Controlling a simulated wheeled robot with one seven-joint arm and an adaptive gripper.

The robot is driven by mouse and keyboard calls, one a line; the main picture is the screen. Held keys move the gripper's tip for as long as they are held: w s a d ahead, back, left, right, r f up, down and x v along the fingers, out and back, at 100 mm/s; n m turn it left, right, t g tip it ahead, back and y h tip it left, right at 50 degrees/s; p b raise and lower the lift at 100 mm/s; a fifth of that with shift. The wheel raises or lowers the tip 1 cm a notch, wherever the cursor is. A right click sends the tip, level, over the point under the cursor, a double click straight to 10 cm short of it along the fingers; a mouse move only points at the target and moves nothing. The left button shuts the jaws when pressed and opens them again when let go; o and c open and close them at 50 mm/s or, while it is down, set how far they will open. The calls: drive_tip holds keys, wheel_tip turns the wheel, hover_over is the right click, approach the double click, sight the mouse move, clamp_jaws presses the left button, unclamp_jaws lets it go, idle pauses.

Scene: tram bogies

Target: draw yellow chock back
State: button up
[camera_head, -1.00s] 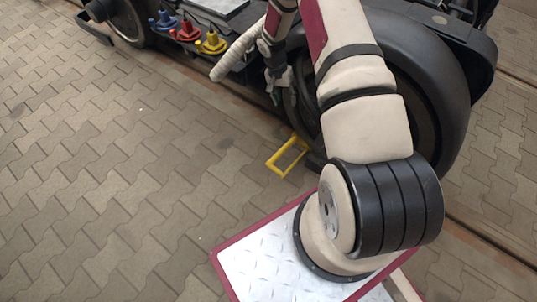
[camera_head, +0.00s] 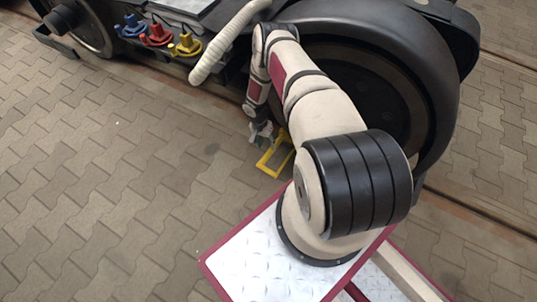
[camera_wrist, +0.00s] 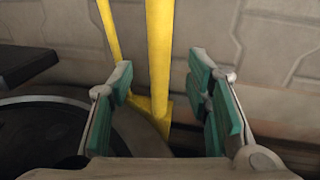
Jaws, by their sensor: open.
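The yellow chock (camera_head: 266,169) shows in the head view as a yellow frame-shaped handle low beside the large dark wheel. The part toward the wheel is hidden. My gripper (camera_head: 262,132) is right at the handle's upper end, on the side toward the bogie. In the wrist view my gripper (camera_wrist: 161,75) is open with green pads. One yellow bar of the chock (camera_wrist: 160,45) stands between the two fingers, with a gap on each side. A second, thinner yellow bar runs down toward the left finger.
The large wheel (camera_head: 436,110) stands behind my arm. Blue (camera_head: 132,27), red (camera_head: 157,36) and yellow (camera_head: 187,46) knobs sit on the bogie at upper left, near a pale ribbed hose (camera_head: 222,48). The paved floor (camera_head: 110,200) at left is clear.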

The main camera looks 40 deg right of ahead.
sight(269, 152)
drive_tip(key=f+b, duration=0.1)
drive_tip(key=f, duration=0.1)
drive_tip(key=s+f, duration=0.1)
drive_tip(key=f, duration=0.2)
drive_tip(key=f+b, duration=0.1)
drive_tip(key=f, duration=0.2)
drive_tip(key=shift+s+d+b, duration=0.25)
drive_tip(key=shift+d+b, duration=0.05)
drive_tip(key=shift+b, duration=0.05)
clamp_jaws()
